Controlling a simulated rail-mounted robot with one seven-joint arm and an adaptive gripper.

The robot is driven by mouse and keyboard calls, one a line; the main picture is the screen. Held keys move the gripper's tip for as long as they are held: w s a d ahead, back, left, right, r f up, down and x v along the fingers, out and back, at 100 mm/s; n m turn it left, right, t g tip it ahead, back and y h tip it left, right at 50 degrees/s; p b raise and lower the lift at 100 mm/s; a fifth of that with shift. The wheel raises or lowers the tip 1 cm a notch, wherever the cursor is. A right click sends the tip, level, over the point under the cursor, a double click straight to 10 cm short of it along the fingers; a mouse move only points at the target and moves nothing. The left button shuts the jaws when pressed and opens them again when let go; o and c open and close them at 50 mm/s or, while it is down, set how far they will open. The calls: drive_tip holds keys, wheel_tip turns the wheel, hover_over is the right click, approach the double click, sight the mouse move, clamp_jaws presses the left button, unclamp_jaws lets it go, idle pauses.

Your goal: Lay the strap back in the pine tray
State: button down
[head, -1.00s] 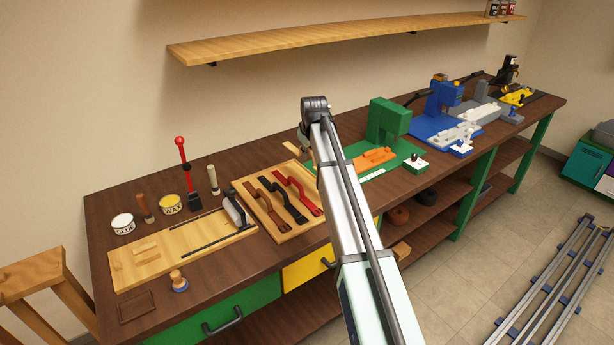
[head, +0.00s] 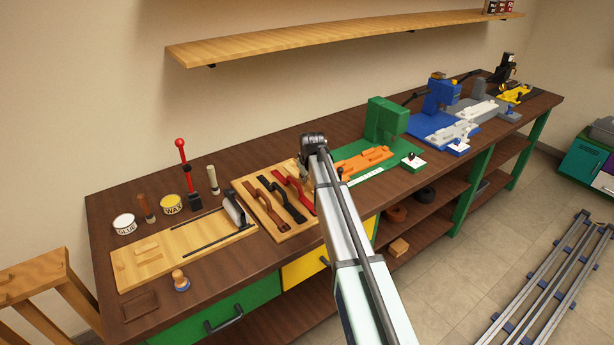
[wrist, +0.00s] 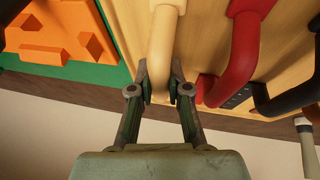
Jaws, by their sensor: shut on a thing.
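The pale tan strap (wrist: 165,45) is between my gripper's fingers (wrist: 163,92) in the wrist view, and my gripper is shut on it. In the head view my gripper (head: 304,174) is at the right end of the pine tray (head: 286,234), partly hidden by my arm. The strap lies over the tray's pale wood, beside the red strap (wrist: 238,55). I cannot tell whether it touches the tray floor. The red, black (head: 287,201) and brown (head: 264,206) straps lie side by side in the tray.
A green press (head: 385,120) with an orange block (head: 362,160) stands right of the tray. A wooden board (head: 150,262) with a clamp lies to the left. Glue (head: 124,223) and wax (head: 171,204) tins stand behind the board.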

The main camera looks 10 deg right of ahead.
drive_tip(key=shift+f, duration=0.1)
drive_tip(key=c, duration=1.1)
unclamp_jaws()
drive_tip(key=b+v, duration=0.2)
drive_tip(key=v, duration=1)
